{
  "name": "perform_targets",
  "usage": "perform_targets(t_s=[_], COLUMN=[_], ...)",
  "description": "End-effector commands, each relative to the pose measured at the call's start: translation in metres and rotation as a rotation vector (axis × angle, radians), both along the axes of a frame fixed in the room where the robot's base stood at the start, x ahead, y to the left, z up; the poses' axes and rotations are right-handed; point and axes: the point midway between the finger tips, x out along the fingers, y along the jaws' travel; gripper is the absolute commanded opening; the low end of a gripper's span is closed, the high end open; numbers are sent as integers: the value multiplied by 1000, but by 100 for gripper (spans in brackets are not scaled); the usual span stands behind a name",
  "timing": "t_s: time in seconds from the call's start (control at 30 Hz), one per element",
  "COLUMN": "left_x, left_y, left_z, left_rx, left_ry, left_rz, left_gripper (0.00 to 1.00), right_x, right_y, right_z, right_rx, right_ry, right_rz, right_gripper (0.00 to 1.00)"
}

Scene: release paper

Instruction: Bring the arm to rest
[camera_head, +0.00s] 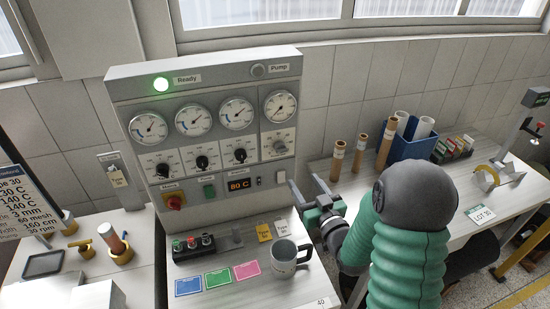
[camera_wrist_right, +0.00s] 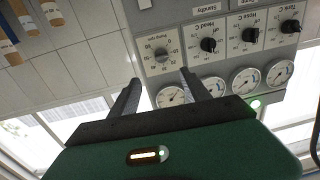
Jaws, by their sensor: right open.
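My right arm, in green padded sleeves, comes in from the lower right in the head view. Its gripper (camera_head: 305,181) is open and empty, held in front of the control panel (camera_head: 215,117) near the panel's lower right side. No object sits between its fingers. In the right wrist view the two dark fingers of the same gripper (camera_wrist_right: 160,80) stand apart, with the panel's dials and gauges upside down behind them. My left gripper is in neither view.
The green Ready lamp (camera_head: 161,84) is lit and the display (camera_head: 239,184) reads 80 C. A grey mug (camera_head: 283,262) stands on the bench below my gripper, beside coloured cards (camera_head: 218,278). A blue bin (camera_head: 412,147) and brown tubes (camera_head: 360,152) stand on the right bench.

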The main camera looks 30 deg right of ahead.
Motion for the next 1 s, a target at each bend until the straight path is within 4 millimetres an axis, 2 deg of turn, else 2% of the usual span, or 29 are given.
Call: perform_targets(t_s=[0.1, 0.17, 0.27, 0.37, 0.47, 0.5, 0.6, 0.7, 0.8, 1.0], left_x=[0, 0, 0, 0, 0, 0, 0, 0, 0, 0], left_y=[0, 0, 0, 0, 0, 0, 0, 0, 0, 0], left_z=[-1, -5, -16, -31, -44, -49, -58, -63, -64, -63], left_rx=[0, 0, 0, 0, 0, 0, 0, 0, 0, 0], left_ry=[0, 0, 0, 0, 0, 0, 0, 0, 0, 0], left_rz=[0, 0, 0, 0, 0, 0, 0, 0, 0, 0], left_gripper=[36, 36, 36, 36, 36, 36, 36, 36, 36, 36], right_x=[1, 4, 9, -1, -34, -52, -100, -140, -160, -164], right_y=[2, 7, 29, 64, 105, 121, 157, 181, 191, 192], right_z=[-3, -12, -47, -97, -141, -156, -180, -189, -191, -190], right_rx=[0, 1, 9, 27, 53, 64, 91, 109, 117, 120], right_ry=[10, 51, 214, 467, 738, 844, 1076, 1236, 1316, 1333], right_rz=[1, 5, 19, 36, 60, 75, 110, 141, 156, 157], right_gripper=[55, 55, 55, 55, 55, 55, 55, 55, 55, 55])
